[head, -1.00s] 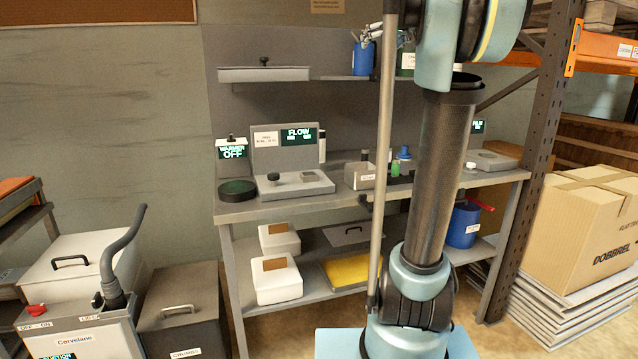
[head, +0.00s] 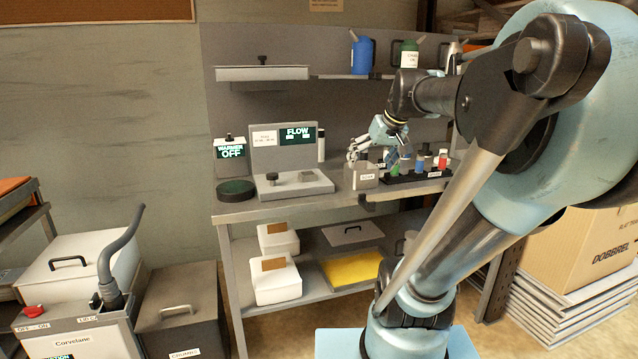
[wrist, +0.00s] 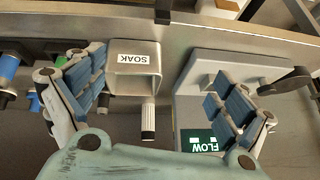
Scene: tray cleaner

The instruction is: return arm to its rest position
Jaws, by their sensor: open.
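My gripper (head: 372,150) hangs over the workbench, close above a small grey box labelled SOAK (head: 366,180). In the wrist view my gripper (wrist: 160,95) has its two blue-padded fingers spread wide with nothing held between them. I cannot tell whether a finger touches the box. My arm reaches up on the right in the head view, then bends forward and down to the bench.
A metal rack post stands behind my arm.

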